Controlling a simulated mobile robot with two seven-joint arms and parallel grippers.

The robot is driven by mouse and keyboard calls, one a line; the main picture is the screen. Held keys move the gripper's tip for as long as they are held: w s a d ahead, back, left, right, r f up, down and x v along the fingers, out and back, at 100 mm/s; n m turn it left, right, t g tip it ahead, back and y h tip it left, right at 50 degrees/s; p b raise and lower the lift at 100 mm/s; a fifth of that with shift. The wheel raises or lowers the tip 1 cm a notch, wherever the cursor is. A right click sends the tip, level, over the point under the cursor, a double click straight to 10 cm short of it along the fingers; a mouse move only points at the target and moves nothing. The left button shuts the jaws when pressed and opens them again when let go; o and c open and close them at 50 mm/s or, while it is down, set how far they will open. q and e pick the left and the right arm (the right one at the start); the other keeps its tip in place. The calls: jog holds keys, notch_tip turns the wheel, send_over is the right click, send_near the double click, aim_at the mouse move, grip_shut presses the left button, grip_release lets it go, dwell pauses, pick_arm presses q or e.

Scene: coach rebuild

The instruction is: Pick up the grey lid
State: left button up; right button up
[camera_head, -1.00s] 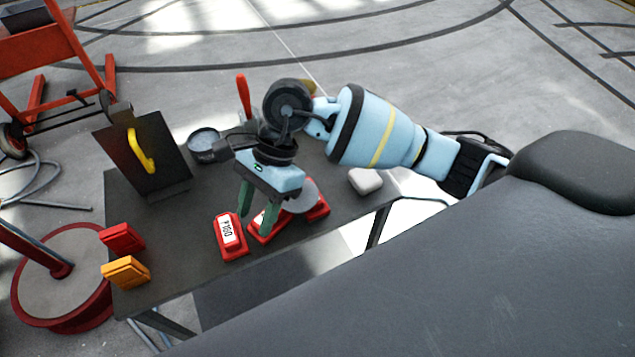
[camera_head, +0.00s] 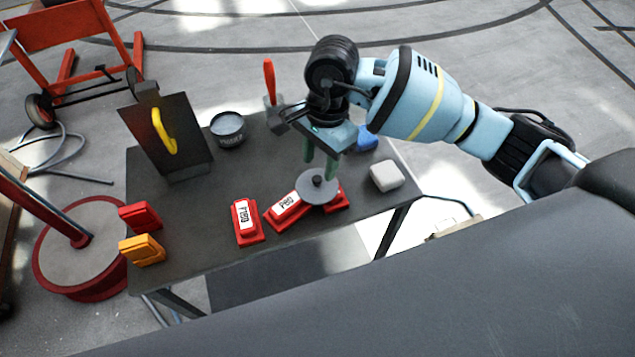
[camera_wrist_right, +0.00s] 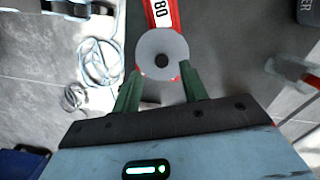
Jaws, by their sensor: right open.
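The grey lid (camera_head: 308,190) is a round disc with a dark knob in its middle. It rests on red blocks near the front of the dark table, and it also shows in the right wrist view (camera_wrist_right: 150,42). My right gripper (camera_head: 320,170) is open and empty, pointing down just behind the lid. My left gripper is out of view.
Red labelled blocks (camera_head: 247,222) stand left of and under the lid. A white block (camera_head: 386,176) and a blue item (camera_head: 367,138) are to the right. A tin (camera_head: 228,130), a dark panel with a yellow handle (camera_head: 164,132) and an orange block (camera_head: 142,250) stand left.

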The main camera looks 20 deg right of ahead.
aim_at(318, 178)
notch_tip(318, 178, down, 5)
jog(key=shift+a, duration=0.15)
grip_shut()
dwell(0.4)
